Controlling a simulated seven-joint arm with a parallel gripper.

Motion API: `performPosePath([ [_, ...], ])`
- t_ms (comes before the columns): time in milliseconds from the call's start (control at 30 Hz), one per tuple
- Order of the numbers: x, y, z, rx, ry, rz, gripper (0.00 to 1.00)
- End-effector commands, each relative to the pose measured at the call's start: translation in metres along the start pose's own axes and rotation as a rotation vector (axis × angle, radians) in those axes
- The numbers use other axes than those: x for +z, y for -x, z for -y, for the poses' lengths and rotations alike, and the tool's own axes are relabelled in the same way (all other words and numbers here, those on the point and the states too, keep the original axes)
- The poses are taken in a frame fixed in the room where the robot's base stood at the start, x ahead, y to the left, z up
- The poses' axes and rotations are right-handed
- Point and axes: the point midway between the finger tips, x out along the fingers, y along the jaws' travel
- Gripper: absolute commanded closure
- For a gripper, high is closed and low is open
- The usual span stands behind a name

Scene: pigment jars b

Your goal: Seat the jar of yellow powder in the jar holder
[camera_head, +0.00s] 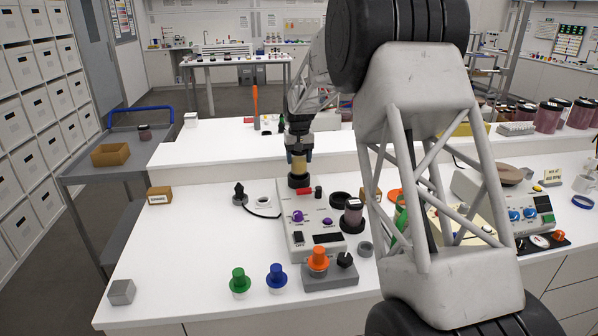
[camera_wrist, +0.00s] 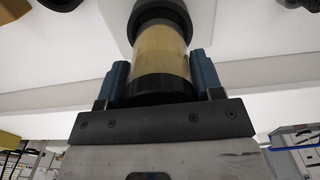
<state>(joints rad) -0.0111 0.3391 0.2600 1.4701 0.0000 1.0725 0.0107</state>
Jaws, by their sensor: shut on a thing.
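The jar of yellow powder (camera_head: 300,168) is upright in the head view, at the back left of a grey instrument box (camera_head: 318,249). My gripper (camera_head: 299,155) is shut on its dark upper end. In the wrist view, blue fingers (camera_wrist: 162,85) lie on both sides of the jar's black cap, and the pale yellow body (camera_wrist: 160,48) shows beyond. A wider black ring (camera_head: 299,181) surrounds or adjoins the jar's lower end; it also shows in the wrist view (camera_wrist: 160,11). I cannot tell whether this ring is the jar holder or the jar's own base, nor whether the jar is fully down.
An open black ring (camera_head: 340,199) and a dark purple jar (camera_head: 352,216) are right of the yellow jar. Green (camera_head: 240,281), blue (camera_head: 277,276) and orange (camera_head: 318,260) knobbed pieces stand in front. My arm hides the bench's right middle. The front left bench is mostly clear.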

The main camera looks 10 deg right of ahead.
Motion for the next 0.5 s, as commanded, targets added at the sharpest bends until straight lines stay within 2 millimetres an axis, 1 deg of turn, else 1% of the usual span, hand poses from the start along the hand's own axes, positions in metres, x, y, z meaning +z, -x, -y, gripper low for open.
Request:
performPosePath([
  [133,0.003,0.001,-0.007,0.000,-0.001,-0.001,0.78],
  [267,0.009,0.001,-0.023,0.000,-0.002,-0.001,0.78],
  [367,0.018,0.000,-0.041,0.000,-0.004,0.000,0.78],
  [500,0.034,-0.001,-0.072,0.000,-0.004,0.000,0.78],
])
